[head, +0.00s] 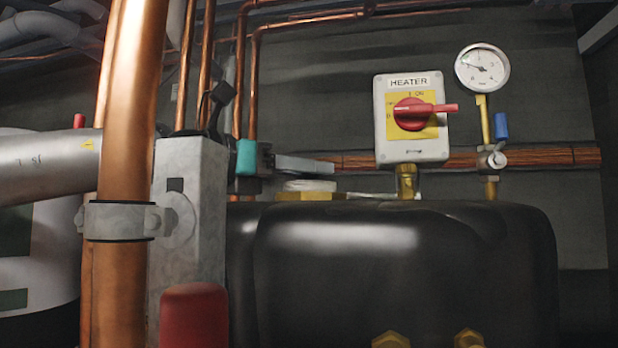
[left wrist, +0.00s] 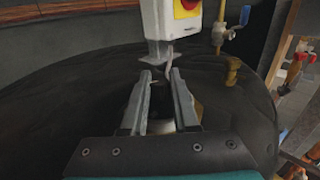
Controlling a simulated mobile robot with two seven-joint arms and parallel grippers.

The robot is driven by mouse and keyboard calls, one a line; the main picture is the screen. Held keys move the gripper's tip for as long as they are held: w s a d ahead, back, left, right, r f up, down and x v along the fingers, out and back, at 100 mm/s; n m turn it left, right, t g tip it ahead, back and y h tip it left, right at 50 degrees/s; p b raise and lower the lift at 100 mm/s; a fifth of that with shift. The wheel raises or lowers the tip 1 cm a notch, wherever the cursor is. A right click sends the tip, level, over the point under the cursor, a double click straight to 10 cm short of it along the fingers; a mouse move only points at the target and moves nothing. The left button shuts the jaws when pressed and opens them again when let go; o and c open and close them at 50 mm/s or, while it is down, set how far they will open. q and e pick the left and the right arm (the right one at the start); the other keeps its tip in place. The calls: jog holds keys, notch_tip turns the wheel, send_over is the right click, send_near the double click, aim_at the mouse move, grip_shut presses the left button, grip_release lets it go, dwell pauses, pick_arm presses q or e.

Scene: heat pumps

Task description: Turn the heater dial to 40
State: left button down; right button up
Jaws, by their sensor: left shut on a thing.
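The heater box (head: 411,150), pale with a yellow plate and labelled HEATER, is on the back wall; its lower part also shows in the left wrist view (left wrist: 172,20). Its red rotary switch (head: 411,113) has its handle pointing right, and no gripper touches it. A white round knob (head: 310,185) sits on a brass base (head: 309,196) on top of the black tank. I see no readable number on the knob. My left gripper (head: 325,167), teal with grey fingers, is at the knob, shut on it; the fingers partly hide it in the left wrist view (left wrist: 162,82). My right gripper is not in view.
The black tank (head: 400,250) fills the front. A pressure gauge (head: 482,68) and a blue-handled valve (head: 501,126) are at the right. A thick copper pipe (head: 131,150) and a red cap (head: 194,315) stand at the near left.

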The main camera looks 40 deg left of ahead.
pick_arm(q)
jog(key=shift+y, duration=0.3)
jog(key=c, duration=0.7)
grip_release()
jog(key=shift+s, duration=0.1)
jog(key=b+v, duration=0.4)
jog(key=v, duration=1)
jog(key=shift+s+a, duration=0.15)
jog(key=shift+s, duration=0.4)
